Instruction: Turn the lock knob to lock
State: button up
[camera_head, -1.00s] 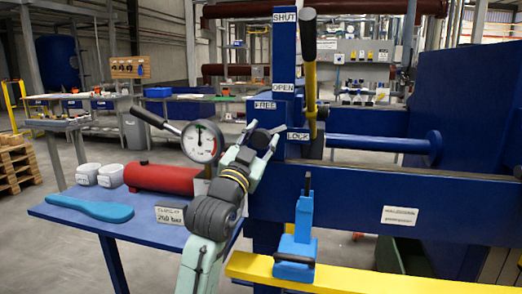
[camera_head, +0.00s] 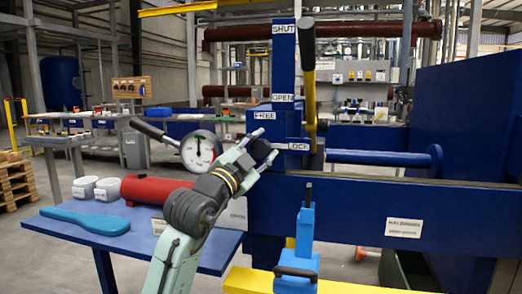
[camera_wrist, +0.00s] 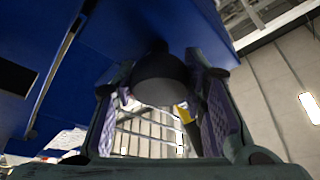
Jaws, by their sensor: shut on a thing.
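The lock knob (camera_wrist: 160,80) is a dark round knob on the blue press post. In the wrist view it sits between the two finger pads of my gripper (camera_wrist: 165,100). My gripper is shut on the knob. The FREE label (camera_head: 265,115) is above the knob, and the LOCK label (camera_head: 299,146) is to its right. The knob's pointing direction cannot be made out.
A lever with a black grip (camera_head: 307,45) and yellow shaft stands beside the post. A pressure gauge (camera_head: 200,150) is left of my gripper. A blue table (camera_head: 130,246) holds a red cylinder (camera_head: 153,189) and white tubs. A blue clamp (camera_head: 302,235) stands below right.

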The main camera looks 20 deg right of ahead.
jog(key=o, duration=1.2)
jog(key=v, duration=1.2)
